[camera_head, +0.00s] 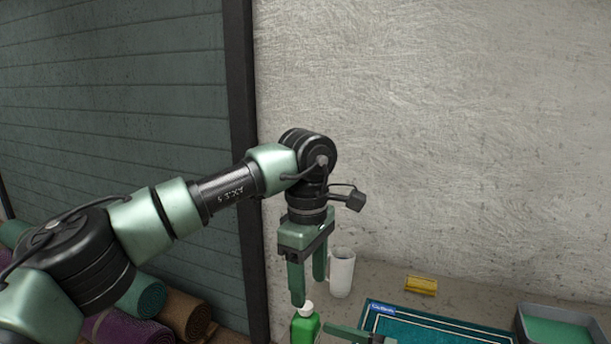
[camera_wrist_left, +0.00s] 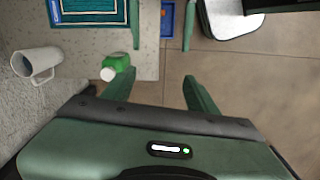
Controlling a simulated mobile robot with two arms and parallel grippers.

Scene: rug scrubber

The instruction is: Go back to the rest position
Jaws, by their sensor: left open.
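My left gripper (camera_head: 308,284) hangs down over the near left end of the worktop with its fingers apart and nothing between them. The left wrist view also shows its two fingertips (camera_wrist_left: 159,77) spread and empty. A green bottle with a white cap (camera_head: 305,326) stands just below the gripper in the head view. In the left wrist view the bottle (camera_wrist_left: 117,64) lies beside one fingertip, outside the gap. Green finger-like parts (camera_head: 346,332) at the bottom edge, perhaps of my right gripper, are mostly cut off.
A white mug (camera_head: 341,272) stands by the wall. A yellow block (camera_head: 421,285), a teal rug with a blue label (camera_head: 440,332) and a grey tray with green contents (camera_head: 556,330) are to the right. Rolled rugs (camera_head: 184,314) lie at lower left. The air right of the arm is clear.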

